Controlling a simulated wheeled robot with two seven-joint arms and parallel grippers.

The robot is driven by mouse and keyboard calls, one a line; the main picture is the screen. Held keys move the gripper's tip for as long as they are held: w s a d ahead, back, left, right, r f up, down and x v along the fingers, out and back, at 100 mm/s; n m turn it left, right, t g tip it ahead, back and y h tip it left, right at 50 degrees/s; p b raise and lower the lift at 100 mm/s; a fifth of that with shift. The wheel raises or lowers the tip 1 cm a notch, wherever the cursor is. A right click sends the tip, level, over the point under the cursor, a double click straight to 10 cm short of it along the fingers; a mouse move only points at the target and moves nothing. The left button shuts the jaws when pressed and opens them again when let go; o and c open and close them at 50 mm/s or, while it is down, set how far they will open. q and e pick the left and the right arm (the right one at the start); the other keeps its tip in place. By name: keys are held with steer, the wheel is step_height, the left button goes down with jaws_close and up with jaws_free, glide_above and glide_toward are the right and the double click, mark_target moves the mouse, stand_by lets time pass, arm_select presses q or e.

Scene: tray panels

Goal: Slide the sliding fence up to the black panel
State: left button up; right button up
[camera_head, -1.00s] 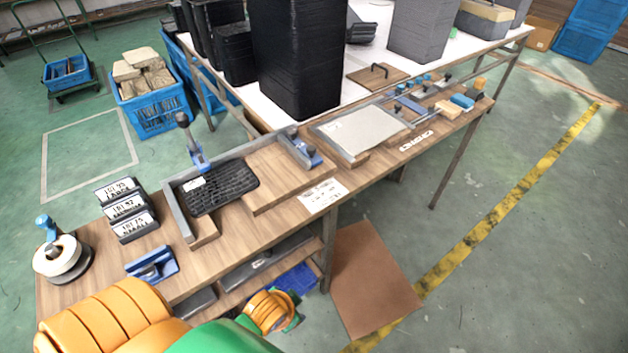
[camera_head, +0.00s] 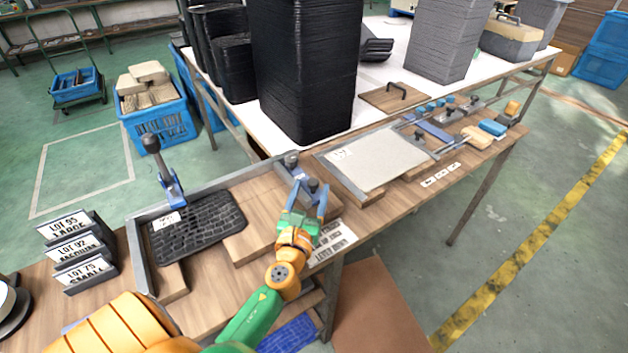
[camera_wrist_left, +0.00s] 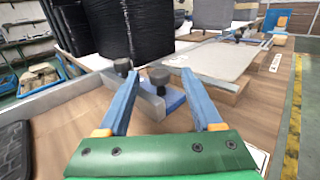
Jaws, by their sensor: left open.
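The black panel (camera_head: 198,228) is a dark, grid-textured slab lying flat in the left fixture, against its grey corner rails. The sliding fence (camera_head: 287,165) is a grey bar with dark knobs and a blue base, at the right end of that fixture. A bare wooden strip separates it from the panel. My left gripper (camera_head: 310,194) is open over the fence's near end. In the left wrist view, a knob and part of the grey fence (camera_wrist_left: 148,104) show between the blue fingers (camera_wrist_left: 161,75), without a visible grip. The panel's edge (camera_wrist_left: 14,150) shows at lower left. My right gripper is out of view.
Lot signs (camera_head: 75,250) stand at left. A second fixture with a light grey panel (camera_head: 378,158) lies to the right. A tall black stack (camera_head: 305,70) stands on the white table behind. A label plate (camera_head: 332,240) lies near the bench's front edge.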

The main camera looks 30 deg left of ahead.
mark_target(312, 187)
arm_select(q)
steer(key=x, duration=0.4)
steer(key=shift+f, duration=0.35)
steer(key=shift+s+r, duration=0.1)
steer(key=shift+s, duration=0.15)
steer(key=shift+c, duration=1.4)
jaws_close()
